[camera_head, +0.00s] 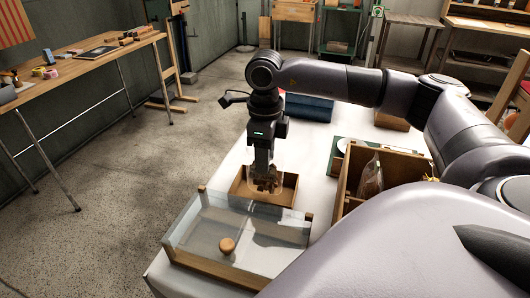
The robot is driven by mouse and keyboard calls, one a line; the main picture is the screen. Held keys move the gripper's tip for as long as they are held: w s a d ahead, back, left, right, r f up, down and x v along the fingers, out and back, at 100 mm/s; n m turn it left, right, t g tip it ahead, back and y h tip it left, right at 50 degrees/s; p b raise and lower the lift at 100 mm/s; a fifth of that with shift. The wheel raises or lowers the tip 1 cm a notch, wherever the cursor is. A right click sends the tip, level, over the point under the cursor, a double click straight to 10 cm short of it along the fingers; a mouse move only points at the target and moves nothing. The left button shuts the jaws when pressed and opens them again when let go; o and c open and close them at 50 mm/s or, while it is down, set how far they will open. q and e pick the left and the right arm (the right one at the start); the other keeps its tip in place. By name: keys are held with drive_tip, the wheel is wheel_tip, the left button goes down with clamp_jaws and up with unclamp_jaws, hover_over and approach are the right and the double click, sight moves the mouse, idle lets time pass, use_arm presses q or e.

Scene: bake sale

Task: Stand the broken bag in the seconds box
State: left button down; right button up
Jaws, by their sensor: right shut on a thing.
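My right gripper (263,170) comes down over the white table and is shut on a clear bag with brown broken pieces (268,182). The bag looks roughly upright, with its lower part inside the walls of a small, shallow wooden box (284,197). I cannot tell whether the bag touches the box floor. No label shows that this is the seconds box. My left gripper is not in view.
A glass-sided case (190,225) with a round tan knob or bun (228,245) stands just in front of the small box. A taller wooden crate (352,165) with clear bags (371,178) is at the right.

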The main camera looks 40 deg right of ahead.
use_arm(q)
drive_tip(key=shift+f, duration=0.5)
use_arm(e)
drive_tip(key=shift+f, duration=0.55)
use_arm(q)
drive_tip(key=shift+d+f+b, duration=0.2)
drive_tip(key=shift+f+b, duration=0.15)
drive_tip(key=shift+b, duration=0.2)
use_arm(e)
drive_tip(key=shift+f, duration=0.55)
drive_tip(key=o, duration=0.8)
drive_tip(key=shift+o, duration=0.2)
wheel_tip(320, 180, up, 4)
drive_tip(key=p, duration=0.3)
drive_tip(key=shift+r+p, duration=0.25)
drive_tip(key=shift+p, duration=0.05)
wheel_tip(320, 180, up, 6)
drive_tip(key=p, duration=0.4)
drive_tip(key=shift+f, duration=0.25)
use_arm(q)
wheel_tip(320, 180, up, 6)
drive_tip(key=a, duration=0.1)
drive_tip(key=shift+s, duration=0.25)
use_arm(e)
drive_tip(key=shift+r, duration=0.1)
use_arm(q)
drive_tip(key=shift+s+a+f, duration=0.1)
